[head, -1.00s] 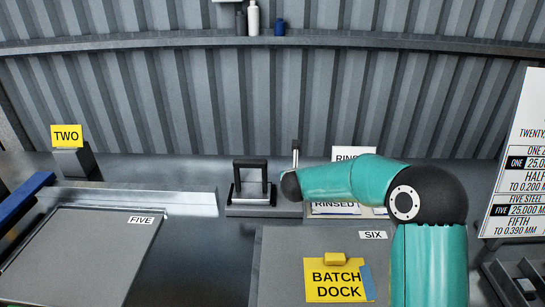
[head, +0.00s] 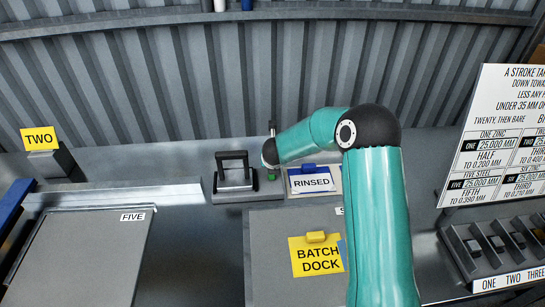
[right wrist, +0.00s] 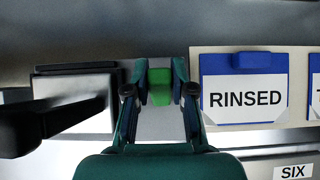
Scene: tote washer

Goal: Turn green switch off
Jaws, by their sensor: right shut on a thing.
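The green switch (right wrist: 160,86) shows in the right wrist view as a small green block on a grey panel. My right gripper (right wrist: 160,74) has one finger on each side of it and is shut on it. In the head view only a small green part (head: 271,175) shows beneath the dark end of my right arm. The fingers are mostly hidden there, and the switch's on or off position cannot be told. My left gripper is not in view.
A black handle (head: 233,157) on a metal block stands just left of the switch. A RINSED card (head: 311,181) is close on its right. A yellow BATCH DOCK sign (head: 313,258) lies in front.

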